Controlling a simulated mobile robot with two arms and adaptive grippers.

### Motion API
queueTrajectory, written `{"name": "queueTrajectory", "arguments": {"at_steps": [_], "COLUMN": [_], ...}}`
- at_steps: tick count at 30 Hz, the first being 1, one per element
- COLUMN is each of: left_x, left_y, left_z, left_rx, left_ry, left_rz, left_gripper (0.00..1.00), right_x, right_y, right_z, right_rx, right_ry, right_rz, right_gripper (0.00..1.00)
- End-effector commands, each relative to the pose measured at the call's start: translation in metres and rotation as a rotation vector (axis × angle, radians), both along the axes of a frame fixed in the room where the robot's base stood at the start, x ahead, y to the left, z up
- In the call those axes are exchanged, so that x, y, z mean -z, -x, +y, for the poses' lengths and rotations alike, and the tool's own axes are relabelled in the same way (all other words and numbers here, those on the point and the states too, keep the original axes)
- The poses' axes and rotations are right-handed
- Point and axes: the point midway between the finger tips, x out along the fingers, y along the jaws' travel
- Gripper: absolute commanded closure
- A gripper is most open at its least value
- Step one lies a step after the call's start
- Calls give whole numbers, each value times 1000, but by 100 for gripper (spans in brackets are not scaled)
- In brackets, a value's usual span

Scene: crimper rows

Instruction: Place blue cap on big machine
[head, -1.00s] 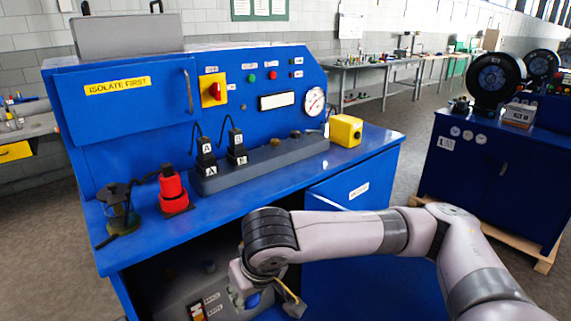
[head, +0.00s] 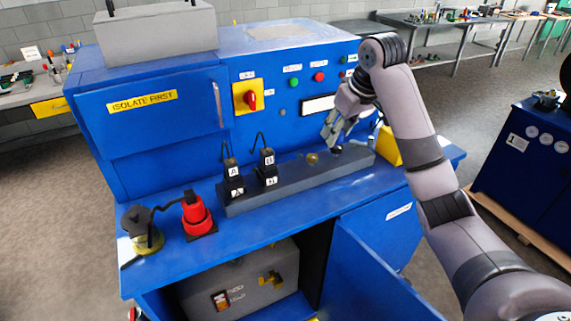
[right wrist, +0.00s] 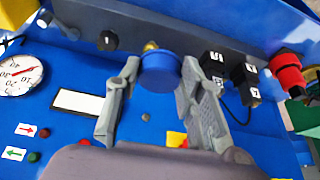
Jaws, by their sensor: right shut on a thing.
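The big machine (head: 165,135) is a blue console with a bench top, filling the middle of the head view. A grey rail (head: 295,185) lies on its bench, with two black lettered plugs at its left, then a brass port (head: 313,158) and a dark port (head: 336,149). My right gripper (head: 333,137) is above the rail's right part. In the right wrist view it is shut on the round blue cap (right wrist: 160,72), held between its fingertips near the brass port (right wrist: 151,46). The cap is not clear in the head view. My left gripper is out of view.
A yellow box (head: 388,148) is at the rail's right end. Below, a cabinet door (head: 375,280) stands open beside a grey case (head: 240,283).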

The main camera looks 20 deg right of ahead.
Motion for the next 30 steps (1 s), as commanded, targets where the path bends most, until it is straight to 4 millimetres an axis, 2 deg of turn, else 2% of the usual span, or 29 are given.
{"name": "queueTrajectory", "arguments": {"at_steps": [2,5,11,14,18,21,30], "left_x": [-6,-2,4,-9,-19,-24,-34], "left_y": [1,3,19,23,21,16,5], "left_z": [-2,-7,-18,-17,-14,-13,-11], "left_rx": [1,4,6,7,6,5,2], "left_ry": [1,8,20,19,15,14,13], "left_rz": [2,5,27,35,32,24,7], "left_gripper": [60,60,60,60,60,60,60], "right_x": [0,14,64,86,121,140,173], "right_y": [1,1,3,4,4,3,4], "right_z": [-5,-6,-6,-8,-7,-8,-7], "right_rx": [-9,-18,-18,-15,-15,-16,-15], "right_ry": [-1,-2,-3,0,0,1,1], "right_rz": [1,0,3,5,3,1,1], "right_gripper": [76,76,76,76,76,76,76]}}
